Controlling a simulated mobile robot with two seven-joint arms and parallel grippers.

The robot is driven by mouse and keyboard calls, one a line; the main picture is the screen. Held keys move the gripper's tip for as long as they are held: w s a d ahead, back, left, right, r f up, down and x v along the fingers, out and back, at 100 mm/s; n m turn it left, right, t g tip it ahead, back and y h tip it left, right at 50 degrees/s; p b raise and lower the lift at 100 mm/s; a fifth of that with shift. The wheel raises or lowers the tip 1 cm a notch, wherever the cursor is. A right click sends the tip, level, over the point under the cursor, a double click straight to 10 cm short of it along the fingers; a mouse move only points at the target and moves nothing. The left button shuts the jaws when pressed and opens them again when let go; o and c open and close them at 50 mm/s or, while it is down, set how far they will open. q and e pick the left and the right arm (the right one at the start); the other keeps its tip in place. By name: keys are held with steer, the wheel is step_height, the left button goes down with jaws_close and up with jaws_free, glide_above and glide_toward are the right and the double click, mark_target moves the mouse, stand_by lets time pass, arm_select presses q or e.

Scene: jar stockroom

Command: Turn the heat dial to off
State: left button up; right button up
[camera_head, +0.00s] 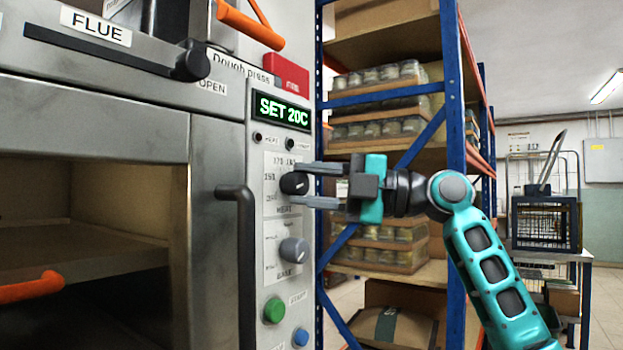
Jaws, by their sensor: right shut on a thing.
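The heat dial (293,184) is a black knob on the oven's control panel, with a "HEAT" label below it. My right gripper (304,185) reaches in from the right, with one finger above the dial and one below it, shut on the dial. The green display (282,111) above reads "SET 20C". The fingers hide part of the dial's scale; I cannot tell exactly where its pointer stands. My left gripper does not show.
A grey knob (294,250), a green button (274,310) and a blue button (300,337) sit below the dial. The oven's dark vertical handle (243,265) stands out to the left. A blue shelf rack (453,120) with jars stands behind my right arm.

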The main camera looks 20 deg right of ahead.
steer(key=shift+r+n+g+h+p, duration=0.1)
steer(key=shift+n+g+h+p, duration=0.25)
steer(key=shift+n, duration=0.45)
steer(key=shift+r+n+g+h+p, duration=0.15)
steer(key=shift+n+p, duration=0.3)
steer(key=shift+n, duration=0.35)
steer(key=o, duration=1.1)
steer(key=shift+f, duration=0.15)
steer(key=shift+c, duration=0.2)
steer(key=shift+d, duration=0.15)
steer(key=v, duration=1.2)
steer(key=shift+s+d, duration=0.25)
